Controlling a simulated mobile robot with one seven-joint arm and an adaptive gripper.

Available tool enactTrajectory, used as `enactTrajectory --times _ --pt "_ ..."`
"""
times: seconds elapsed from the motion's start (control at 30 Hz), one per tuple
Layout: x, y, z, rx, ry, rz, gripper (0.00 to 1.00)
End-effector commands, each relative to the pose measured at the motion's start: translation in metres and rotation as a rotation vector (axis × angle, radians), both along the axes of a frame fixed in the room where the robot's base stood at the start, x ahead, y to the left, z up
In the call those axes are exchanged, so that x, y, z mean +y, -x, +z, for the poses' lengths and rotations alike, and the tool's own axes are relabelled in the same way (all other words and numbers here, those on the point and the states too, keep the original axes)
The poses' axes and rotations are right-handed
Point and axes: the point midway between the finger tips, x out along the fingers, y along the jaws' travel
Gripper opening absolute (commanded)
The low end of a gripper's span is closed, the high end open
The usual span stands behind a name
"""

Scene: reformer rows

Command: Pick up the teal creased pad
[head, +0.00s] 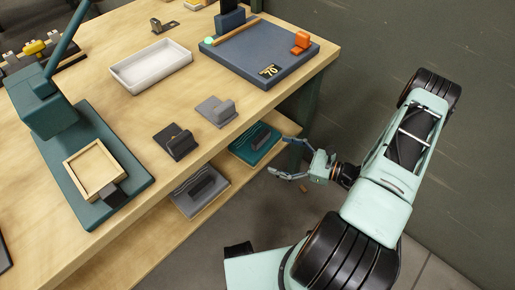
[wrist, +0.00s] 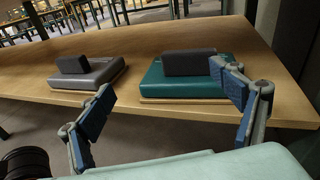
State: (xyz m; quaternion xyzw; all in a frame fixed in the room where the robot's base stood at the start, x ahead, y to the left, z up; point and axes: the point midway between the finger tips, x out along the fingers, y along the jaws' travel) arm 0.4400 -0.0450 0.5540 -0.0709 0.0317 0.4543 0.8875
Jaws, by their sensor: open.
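The teal pad (head: 243,149) lies on the lower shelf at its right end, with a dark grip block on top. In the wrist view the teal pad (wrist: 152,78) sits right of centre on a thin wooden base.
A grey pad (head: 200,202) with a dark block lies left of the teal pad on the shelf (head: 165,240). The tabletop (head: 140,102) overhangs above, holding two small grey pieces, a white tray (head: 151,79) and a dark blue board (head: 252,75).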

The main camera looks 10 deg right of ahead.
Motion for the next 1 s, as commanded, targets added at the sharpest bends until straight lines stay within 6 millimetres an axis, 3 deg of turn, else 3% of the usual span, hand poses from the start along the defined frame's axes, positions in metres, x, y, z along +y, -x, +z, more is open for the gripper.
enactTrajectory --times 0.03,0.27,0.53,0.77,1.0 --pt "-0.006 -0.007 -0.010 -0.001 -0.051 -0.072 0.85" --pt "-0.022 -0.025 -0.018 -0.011 -0.156 -0.236 0.85" --pt "0.004 -0.056 -0.018 -0.012 -0.159 -0.239 0.85" --pt "0.018 -0.069 -0.018 -0.010 -0.157 -0.238 0.85" --pt "0.045 -0.091 -0.020 -0.013 -0.155 -0.237 0.85"
